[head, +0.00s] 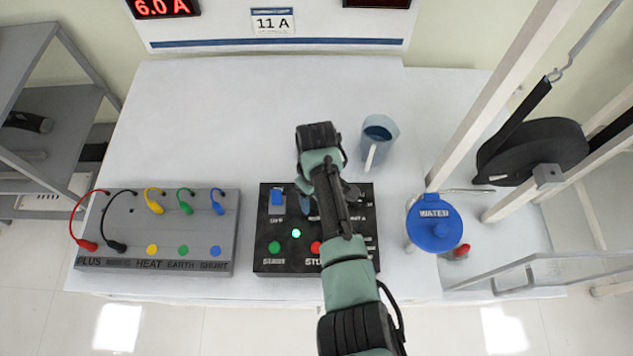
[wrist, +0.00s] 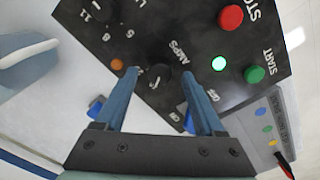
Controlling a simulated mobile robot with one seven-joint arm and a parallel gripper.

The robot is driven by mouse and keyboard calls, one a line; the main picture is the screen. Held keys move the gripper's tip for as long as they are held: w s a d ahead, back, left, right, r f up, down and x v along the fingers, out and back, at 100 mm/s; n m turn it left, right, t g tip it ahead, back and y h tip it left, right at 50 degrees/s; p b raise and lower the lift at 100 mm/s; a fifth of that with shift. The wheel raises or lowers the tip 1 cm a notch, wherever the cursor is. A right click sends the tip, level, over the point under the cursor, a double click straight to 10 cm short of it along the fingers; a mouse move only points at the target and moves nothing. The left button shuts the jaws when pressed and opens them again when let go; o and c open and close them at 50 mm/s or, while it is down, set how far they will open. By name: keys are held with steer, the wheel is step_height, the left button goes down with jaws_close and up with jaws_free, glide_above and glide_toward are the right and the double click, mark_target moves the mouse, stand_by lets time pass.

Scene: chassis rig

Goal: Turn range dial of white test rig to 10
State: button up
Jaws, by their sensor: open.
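A black control box (head: 266,235) stands at the front middle of the white bench, with a green START button, a red STOP button and a lit green lamp. In the wrist view, its black panel (wrist: 190,40) carries a dark dial (wrist: 158,77) by lettering that looks like AMPS. A second dark dial (wrist: 103,10) sits at the upper left, with an 11 and an 8 beside it. I cannot read which one is marked range. My gripper (wrist: 160,76) is open, its blue fingers on either side of the first dial; contact is unclear. My arm hides part of the panel in the head view.
A grey terminal box (head: 225,235) with coloured leads stands left of the control box. A blue-grey mug (head: 381,135) stands behind, to the right. A blue WATER-labelled container (head: 434,224) and a frame with a black wheel (head: 530,150) are at right. The back left bench is clear.

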step_height(320, 180, up, 12)
stand_by(0.4)
stand_by(0.3)
